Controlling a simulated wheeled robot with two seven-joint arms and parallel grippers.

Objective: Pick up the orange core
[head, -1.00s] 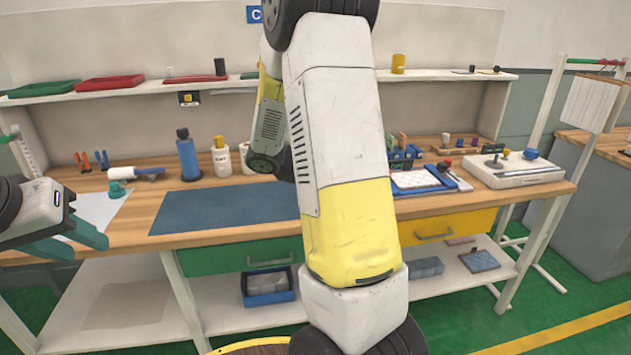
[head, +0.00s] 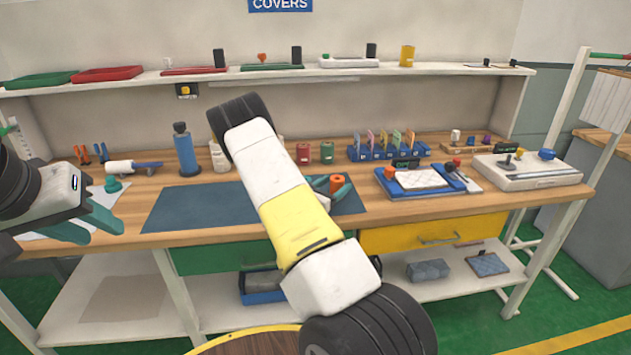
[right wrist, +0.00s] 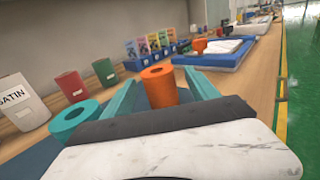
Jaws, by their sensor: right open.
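The orange core (head: 337,184) is a short hollow cylinder standing upright on the dark blue mat (head: 200,208). My right gripper (head: 331,187) is open at the mat, its teal fingers on either side of the core. In the right wrist view the orange core (right wrist: 160,88) stands between the two spread fingers (right wrist: 160,80), with gaps visible beside it. My own right arm hides part of the mat in the head view. My left gripper (head: 106,234) is open and empty over the left end of the bench.
A teal core (right wrist: 75,120) stands just left of the right gripper in the right wrist view. Red (head: 303,154) and green (head: 327,153) cans stand behind. A blue tray (head: 420,184) lies to the right. The left part of the mat is clear.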

